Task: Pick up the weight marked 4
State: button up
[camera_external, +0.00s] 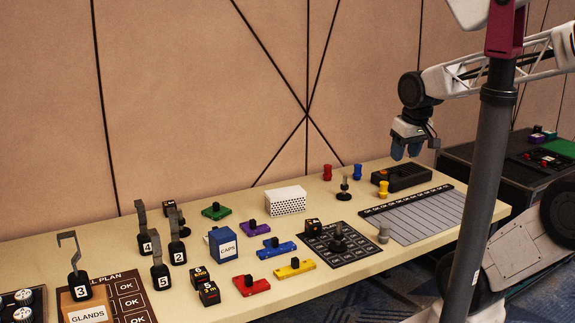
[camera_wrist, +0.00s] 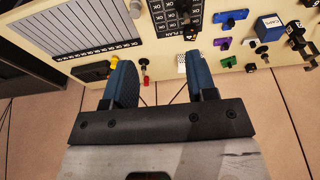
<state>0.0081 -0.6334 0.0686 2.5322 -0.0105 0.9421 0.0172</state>
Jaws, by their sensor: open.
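The weight marked 4 (camera_external: 150,243) is a black block with a white number label and a tall grey hook. It stands upright on the left half of the table in the external view, close to the weights marked 2 (camera_external: 177,252) and 5 (camera_external: 160,276). The weight marked 3 (camera_external: 80,287) stands further left. My gripper (camera_external: 406,152) is open and empty above the table's right part, far from the weights. Its blue fingers also show in the wrist view (camera_wrist: 160,75). Dark weights show at the right edge there, with numbers unreadable.
A blue CAPS box (camera_external: 222,247), a white perforated box (camera_external: 285,201) and coloured blocks with black knobs stand mid-table. A dark grid board (camera_external: 342,250) and a grey striped panel (camera_external: 425,215) lie further right. A black device (camera_external: 402,177) is below my gripper. The wall runs behind.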

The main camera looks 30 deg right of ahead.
aim_at(142, 203)
jog(key=shift+o, duration=0.4)
jog(key=o, duration=0.4)
